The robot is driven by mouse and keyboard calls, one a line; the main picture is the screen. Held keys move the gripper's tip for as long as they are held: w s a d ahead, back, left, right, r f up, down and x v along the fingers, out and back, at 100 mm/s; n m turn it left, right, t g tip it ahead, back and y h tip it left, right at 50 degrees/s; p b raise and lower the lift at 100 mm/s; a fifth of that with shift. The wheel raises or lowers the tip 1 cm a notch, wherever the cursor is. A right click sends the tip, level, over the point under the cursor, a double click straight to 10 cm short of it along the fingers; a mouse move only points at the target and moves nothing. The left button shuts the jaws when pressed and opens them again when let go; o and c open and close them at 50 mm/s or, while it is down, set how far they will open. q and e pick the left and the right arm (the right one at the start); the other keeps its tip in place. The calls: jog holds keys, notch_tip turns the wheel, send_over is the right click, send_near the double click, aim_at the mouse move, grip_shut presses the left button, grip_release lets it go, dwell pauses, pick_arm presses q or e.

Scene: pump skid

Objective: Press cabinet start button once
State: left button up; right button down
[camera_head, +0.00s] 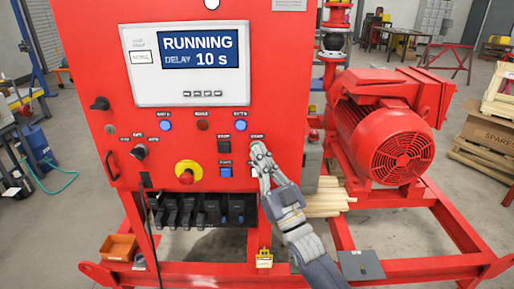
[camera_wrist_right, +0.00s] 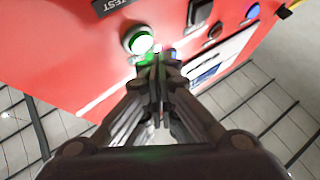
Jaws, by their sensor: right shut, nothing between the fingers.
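The red control cabinet (camera_head: 110,75) fills the middle of the head view. Its screen (camera_head: 198,50) reads "RUNNING" and "DELAY 10 s". A round green button, lit, shows in the right wrist view (camera_wrist_right: 140,42); in the head view its place is mostly hidden behind my right gripper (camera_head: 262,154). My right gripper is shut and empty, pointing at the cabinet face. In the right wrist view its fingertips (camera_wrist_right: 158,62) are just beside and below the green button; I cannot tell whether they touch it. My left gripper is not in view.
A red and yellow emergency stop (camera_head: 187,172), a selector knob (camera_head: 139,152), blue lamps and square buttons (camera_head: 225,172) sit nearby on the cabinet face. A red motor (camera_head: 390,135) stands to the right. An orange bin (camera_head: 118,247) is on the lower frame.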

jog(key=s+p, duration=0.2)
jog(key=s, duration=0.3)
jog(key=shift+p, duration=0.35)
jog(key=shift+f, duration=0.1)
dwell(0.4)
